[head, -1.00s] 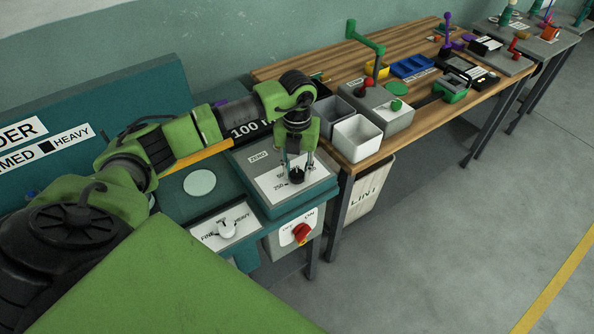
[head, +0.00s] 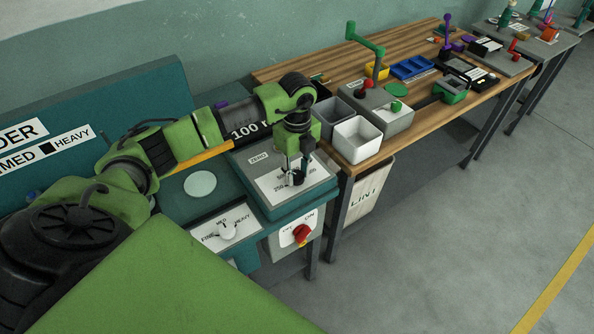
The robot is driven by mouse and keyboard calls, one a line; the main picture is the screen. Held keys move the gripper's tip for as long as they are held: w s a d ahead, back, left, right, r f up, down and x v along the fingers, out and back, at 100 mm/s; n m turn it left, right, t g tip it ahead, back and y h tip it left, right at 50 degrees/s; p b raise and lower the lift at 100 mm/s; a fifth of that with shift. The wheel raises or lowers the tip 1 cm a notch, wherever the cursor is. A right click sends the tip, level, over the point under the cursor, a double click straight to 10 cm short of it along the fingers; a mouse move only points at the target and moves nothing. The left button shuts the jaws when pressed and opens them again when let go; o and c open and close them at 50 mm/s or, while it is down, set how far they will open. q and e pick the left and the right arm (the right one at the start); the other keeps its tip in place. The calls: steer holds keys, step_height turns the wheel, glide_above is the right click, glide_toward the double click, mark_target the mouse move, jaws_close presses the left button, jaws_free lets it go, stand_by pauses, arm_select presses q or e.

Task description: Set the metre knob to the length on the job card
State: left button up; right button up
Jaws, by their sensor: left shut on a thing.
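The metre knob (head: 297,179) is a small black knob on a white dial plate (head: 273,186), on top of a teal box on the machine at the centre. My left gripper (head: 296,172) points down over the dial and is shut on the knob. The gripper and knob hide part of the dial's markings, and I cannot tell the setting. My right gripper is not in view.
A white FINE/MED/HEAVY selector (head: 227,230) and a red switch (head: 302,232) sit on the machine front. Grey bin (head: 336,120) and white bin (head: 357,140) stand on the wooden bench close to the right. A LINT bin (head: 368,194) is below. The floor at right is clear.

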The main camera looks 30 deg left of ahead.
mark_target(297, 175)
arm_select(q)
steer(key=shift+n, duration=0.7)
steer(key=o, duration=1.1)
steer(key=shift+r, duration=0.2)
step_height(297, 175, up, 12)
steer(key=shift+f, duration=0.15)
